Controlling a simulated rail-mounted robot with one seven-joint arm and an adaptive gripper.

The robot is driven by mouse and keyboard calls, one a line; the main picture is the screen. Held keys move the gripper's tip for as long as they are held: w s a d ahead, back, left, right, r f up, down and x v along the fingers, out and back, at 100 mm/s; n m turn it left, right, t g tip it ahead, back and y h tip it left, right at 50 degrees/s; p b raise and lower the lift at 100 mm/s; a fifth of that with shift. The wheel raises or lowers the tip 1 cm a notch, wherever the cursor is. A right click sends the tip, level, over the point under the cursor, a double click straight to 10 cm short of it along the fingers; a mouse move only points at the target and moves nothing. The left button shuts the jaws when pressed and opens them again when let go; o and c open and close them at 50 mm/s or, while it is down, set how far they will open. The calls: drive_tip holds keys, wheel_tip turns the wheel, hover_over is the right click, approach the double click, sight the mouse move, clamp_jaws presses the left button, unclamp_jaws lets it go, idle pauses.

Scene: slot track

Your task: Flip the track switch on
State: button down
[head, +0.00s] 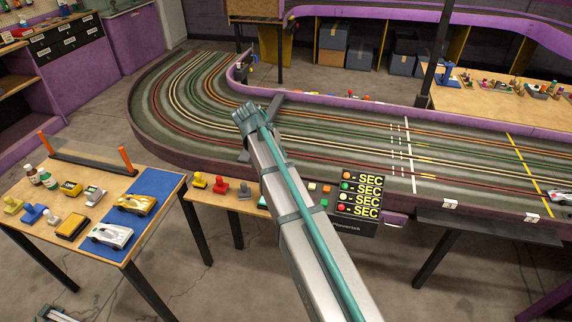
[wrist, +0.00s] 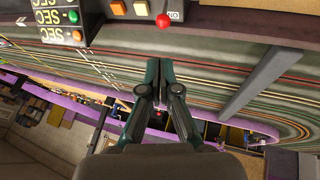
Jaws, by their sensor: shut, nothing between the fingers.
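The track switch (wrist: 163,21) shows in the wrist view as a small lever with a red ball knob, at the top centre. An upside-down "ON" label (wrist: 173,14) lies right beside it. My gripper (wrist: 160,66) is shut and empty, its two dark fingers close together. Its tips are below the red knob in the picture, apart from it, with the track behind them. In the head view my arm crosses the middle over the track, and I cannot make out the switch there.
An orange button (wrist: 118,8) and a white button (wrist: 142,8) sit close to the switch. The black SEC display (head: 359,196) stands at the track's near edge. A table (head: 90,166) with toy cars is at the left. The slot track (head: 340,130) curves behind.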

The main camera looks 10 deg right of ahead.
drive_tip(key=shift+b+v, duration=0.4)
drive_tip(key=shift+v, duration=1.8)
drive_tip(key=shift+w+d+r, duration=0.1)
drive_tip(key=shift+w, duration=0.05)
drive_tip(key=s+f+n+g+y, duration=0.1)
drive_tip(key=s+f+n, duration=0.1)
drive_tip(key=s+f, duration=0.65)
drive_tip(key=s+a+f+n+g+y, duration=0.1)
drive_tip(key=s+f+n+y, duration=0.2)
drive_tip(key=f, duration=1.1)
drive_tip(key=s+f+n+g, duration=0.1)
drive_tip(key=s+f+n, duration=0.1)
drive_tip(key=s+f, duration=0.7)
drive_tip(key=s+f+g, duration=0.2)
drive_tip(key=s+f, duration=0.4)
drive_tip(key=s, duration=0.4)
drive_tip(key=s+d+f+g+y, duration=0.1)
drive_tip(key=s+f+g, duration=0.1)
drive_tip(key=s+f, duration=0.4)
drive_tip(key=s+d+f+g, duration=0.1)
drive_tip(key=s+f, duration=0.5)
drive_tip(key=s, duration=1)
drive_tip(key=shift+f+m+g+y, duration=0.3)
drive_tip(key=shift+g, duration=0.1)
